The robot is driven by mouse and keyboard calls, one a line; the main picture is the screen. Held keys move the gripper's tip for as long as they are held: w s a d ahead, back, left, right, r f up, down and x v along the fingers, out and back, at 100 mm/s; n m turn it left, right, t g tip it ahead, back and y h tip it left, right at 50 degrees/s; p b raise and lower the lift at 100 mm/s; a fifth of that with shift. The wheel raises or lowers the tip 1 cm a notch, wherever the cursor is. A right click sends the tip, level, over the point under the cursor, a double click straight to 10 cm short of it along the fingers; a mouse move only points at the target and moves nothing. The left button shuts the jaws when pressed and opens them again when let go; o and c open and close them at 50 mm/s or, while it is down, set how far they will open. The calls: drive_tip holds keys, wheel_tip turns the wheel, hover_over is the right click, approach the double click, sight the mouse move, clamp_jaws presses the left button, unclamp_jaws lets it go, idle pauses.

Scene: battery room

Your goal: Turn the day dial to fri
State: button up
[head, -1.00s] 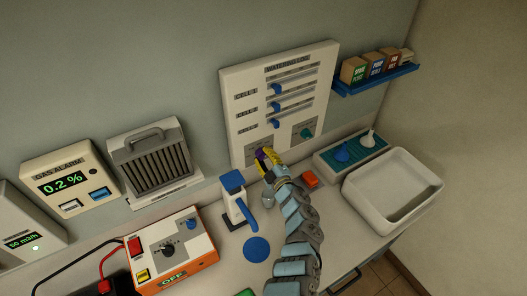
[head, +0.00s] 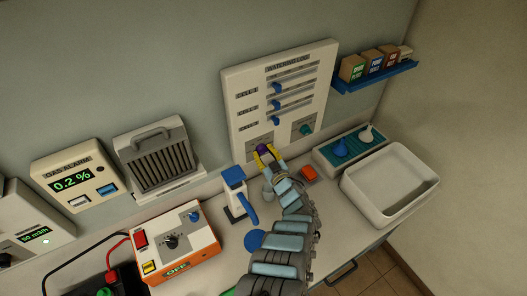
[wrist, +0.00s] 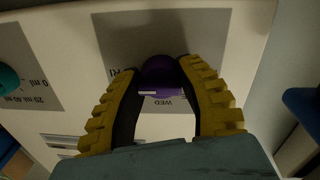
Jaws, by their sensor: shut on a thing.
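The day dial is a purple knob (wrist: 160,72) on a grey plate (wrist: 215,35) low on the white Watering Log panel (head: 240,82). It also shows as a small purple spot in the head view (head: 263,149). My gripper (wrist: 160,66), with yellow ribbed fingers, is shut on the knob, one finger on each side. A pale pointer line shows on the knob in the wrist view. The label WED is readable beside the knob, and letters ending in RI show by the left finger. The fingers hide other labels.
A teal dial (head: 305,130) sits right of the day dial, below three blue sliders (head: 276,104). A red button (head: 308,173), a tray with funnels (head: 345,147) and a white basin (head: 390,180) stand right. A blue-handled device (head: 235,190) stands close left of my arm.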

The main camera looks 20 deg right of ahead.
drive_tip(key=shift+f, duration=0.2)
idle(0.4)
drive_tip(key=o, duration=1.2)
drive_tip(key=shift+r, duration=0.1)
drive_tip(key=shift+o, duration=0.2)
drive_tip(key=shift+s, duration=0.15)
drive_tip(key=s+d, duration=0.1)
drive_tip(key=s, duration=1)
drive_tip(key=shift+s, duration=0.35)
